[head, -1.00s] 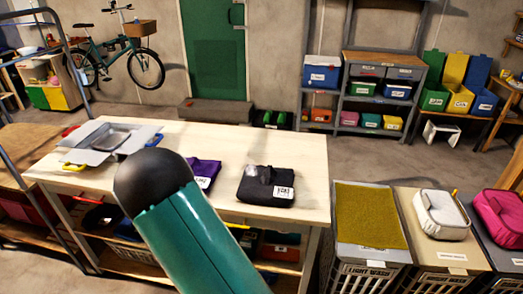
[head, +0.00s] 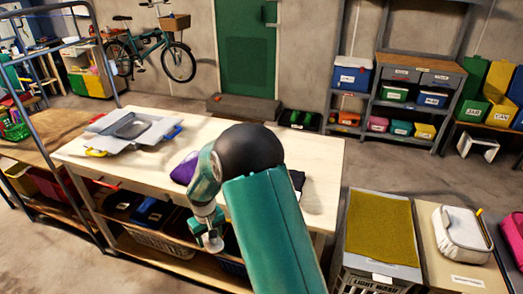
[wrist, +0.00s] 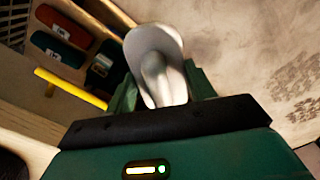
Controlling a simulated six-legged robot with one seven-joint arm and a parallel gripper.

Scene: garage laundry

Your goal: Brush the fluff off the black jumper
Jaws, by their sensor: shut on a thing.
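The black jumper (head: 297,180) lies folded on the pale table, mostly hidden behind my arm; only a dark edge shows in the head view. My gripper (head: 212,238) hangs in front of the table's front edge, left of the jumper and below the tabletop's level in the picture. In the wrist view my gripper (wrist: 158,98) is shut on a smooth pale grey, rounded object (wrist: 155,55). I cannot tell from this view whether it is a brush. No fluff can be made out.
A purple folded garment (head: 184,170) lies left of my arm on the table (head: 318,150). A bin with a mustard-coloured top (head: 380,228) and a white pouch (head: 461,232) stand on the right.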

